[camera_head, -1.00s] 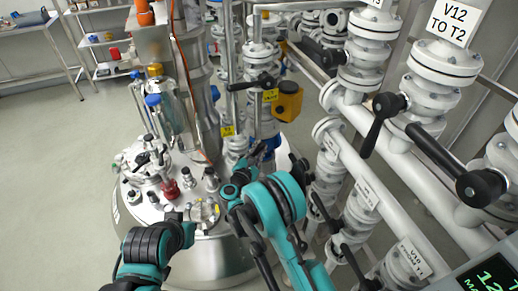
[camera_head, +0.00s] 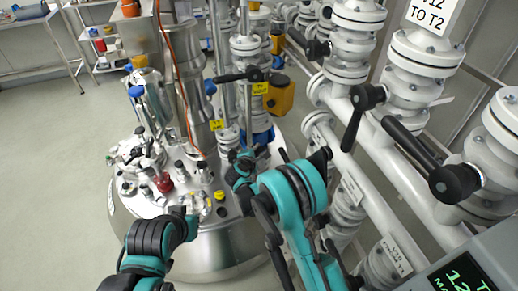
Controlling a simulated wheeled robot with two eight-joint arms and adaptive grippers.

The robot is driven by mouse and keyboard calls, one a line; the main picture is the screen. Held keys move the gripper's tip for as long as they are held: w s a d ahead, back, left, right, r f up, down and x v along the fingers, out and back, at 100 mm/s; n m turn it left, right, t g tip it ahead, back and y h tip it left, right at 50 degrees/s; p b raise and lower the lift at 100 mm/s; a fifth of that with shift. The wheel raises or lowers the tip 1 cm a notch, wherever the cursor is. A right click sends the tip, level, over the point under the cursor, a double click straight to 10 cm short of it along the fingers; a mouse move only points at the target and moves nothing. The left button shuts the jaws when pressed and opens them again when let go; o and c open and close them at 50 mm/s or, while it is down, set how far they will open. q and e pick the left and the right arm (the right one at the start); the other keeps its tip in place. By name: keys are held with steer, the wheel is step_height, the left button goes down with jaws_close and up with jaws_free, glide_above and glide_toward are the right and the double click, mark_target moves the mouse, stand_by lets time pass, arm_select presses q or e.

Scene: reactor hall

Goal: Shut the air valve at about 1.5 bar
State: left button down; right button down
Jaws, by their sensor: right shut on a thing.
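My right gripper (camera_head: 243,160) is at the right edge of the steel reactor lid, in front of the vertical pipes. It is shut on a small part, which its fingers mostly hide; this appears to be the air valve's handle. My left gripper (camera_head: 190,207) is low over the front of the lid, beside a round glass-like fitting (camera_head: 201,203). Its fingers are too small and dark to tell open from shut. No pressure reading can be made out in this view.
A black lever (camera_head: 240,77) with a yellow tag (camera_head: 260,88) and a yellow box (camera_head: 281,95) are behind the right gripper. White flanged pipes with black levers (camera_head: 363,115) crowd the right side. A display (camera_head: 465,278) is at lower right. Open floor (camera_head: 55,160) is at left.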

steer(key=shift+d+f+m+g+y, duration=0.1)
steer(key=shift+f+m+g+y, duration=0.35)
steer(key=shift+f, duration=0.35)
steer(key=c, duration=1.4)
jaws_free()
steer(key=shift+s+r, duration=0.1)
steer(key=v, duration=1.1)
steer(key=shift+s, duration=0.4)
steer(key=shift+w+r, duration=0.15)
